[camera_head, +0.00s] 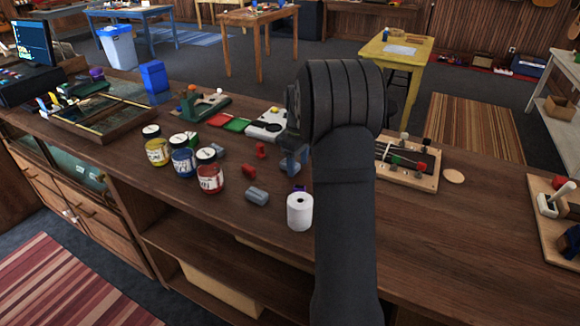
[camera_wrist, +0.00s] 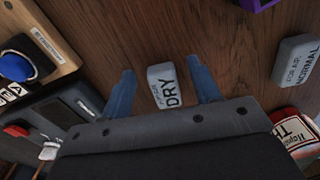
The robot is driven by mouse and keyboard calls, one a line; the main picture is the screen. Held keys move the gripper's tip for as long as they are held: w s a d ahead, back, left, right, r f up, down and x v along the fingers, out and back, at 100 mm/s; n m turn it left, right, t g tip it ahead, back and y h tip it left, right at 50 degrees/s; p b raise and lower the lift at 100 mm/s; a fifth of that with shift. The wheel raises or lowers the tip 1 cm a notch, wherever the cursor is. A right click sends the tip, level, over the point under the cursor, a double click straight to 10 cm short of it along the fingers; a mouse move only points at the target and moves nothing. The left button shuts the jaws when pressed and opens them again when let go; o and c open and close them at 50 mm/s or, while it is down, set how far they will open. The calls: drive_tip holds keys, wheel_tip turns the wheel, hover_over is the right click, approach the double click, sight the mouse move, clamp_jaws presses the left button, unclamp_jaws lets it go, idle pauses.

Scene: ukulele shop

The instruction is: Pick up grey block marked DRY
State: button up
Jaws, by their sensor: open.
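The grey block marked DRY (camera_wrist: 164,86) lies on the brown wooden counter in the wrist view, with its lettering running sideways. My gripper (camera_wrist: 163,88) is open, and its two blue fingers show on either side of the block with visible space at both sides. I cannot tell how far the fingertips are above the counter. In the head view my gripper (camera_head: 292,164) points down at the counter behind the white roll, and I cannot make out the DRY block there.
A red-labelled jar (camera_head: 209,172) stands left of my gripper, beside blue and yellow jars. A white roll (camera_head: 300,211) stands in front. Small red pieces (camera_head: 249,171) lie nearby. A wooden board with clamps (camera_head: 408,165) is at right.

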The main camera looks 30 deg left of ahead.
drive_tip(key=shift+f, duration=0.2)
drive_tip(key=c, duration=1.1)
drive_tip(key=shift+o, duration=0.2)
drive_tip(key=shift+r, duration=0.15)
